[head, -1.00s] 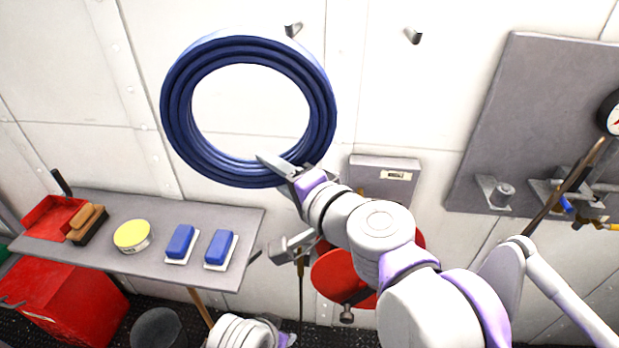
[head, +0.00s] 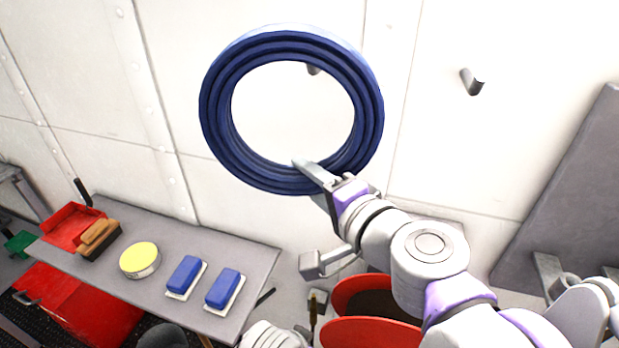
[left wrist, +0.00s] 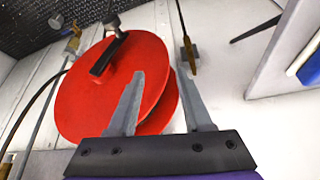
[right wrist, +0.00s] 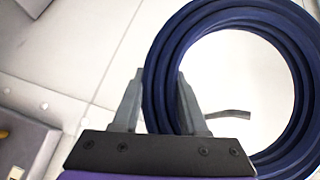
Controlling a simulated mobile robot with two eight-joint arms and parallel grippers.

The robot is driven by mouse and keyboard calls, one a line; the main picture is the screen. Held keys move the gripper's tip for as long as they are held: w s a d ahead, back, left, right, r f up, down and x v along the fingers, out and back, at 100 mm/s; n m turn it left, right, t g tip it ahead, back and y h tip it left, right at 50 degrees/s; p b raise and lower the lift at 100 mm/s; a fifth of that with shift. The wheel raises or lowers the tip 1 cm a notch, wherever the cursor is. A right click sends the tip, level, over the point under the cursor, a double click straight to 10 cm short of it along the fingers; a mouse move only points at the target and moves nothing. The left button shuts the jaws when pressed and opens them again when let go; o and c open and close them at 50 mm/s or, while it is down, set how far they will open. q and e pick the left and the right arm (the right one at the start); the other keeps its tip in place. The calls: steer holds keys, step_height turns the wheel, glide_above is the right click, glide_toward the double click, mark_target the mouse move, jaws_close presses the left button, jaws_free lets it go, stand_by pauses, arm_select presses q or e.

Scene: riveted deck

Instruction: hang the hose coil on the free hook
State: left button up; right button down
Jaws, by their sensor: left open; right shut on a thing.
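The hose coil (head: 222,118) is a thick dark blue ring, held upright before the white wall. My right gripper (head: 318,176) is shut on its lower edge; in the right wrist view the fingers (right wrist: 158,88) straddle the ring (right wrist: 285,45). One wall hook (head: 313,69) shows through the coil's opening, just under its upper rim, partly hidden. A second hook (head: 472,82) juts from the wall to the right, bare. I cannot tell the gap between coil and wall. My left gripper (left wrist: 160,72) is open and empty in the left wrist view, facing a red reel (left wrist: 85,105).
A grey shelf (head: 235,250) at lower left carries a red dustpan (head: 72,228), a brush (head: 98,238), a yellow-topped tin (head: 139,258) and two blue sponges (head: 186,274). A grey panel (head: 575,185) stands at right. The wall around the hooks is clear.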

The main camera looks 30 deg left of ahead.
steer(key=shift+w+a, duration=0.1)
steer(key=shift+w+a+f+b, duration=0.45)
steer(key=shift+w+f, duration=0.15)
steer(key=shift+w, duration=1.4)
steer(key=shift+w+a+f+b, duration=0.45)
steer(key=shift+w+f, duration=0.15)
steer(key=shift+w, duration=1.35)
steer(key=shift+w+a+f+b, duration=0.4)
steer(key=shift+w+f, duration=0.2)
steer(key=shift+w, duration=1.4)
steer(key=shift+c, duration=1.8)
jaws_free()
steer(key=shift+f, duration=0.1)
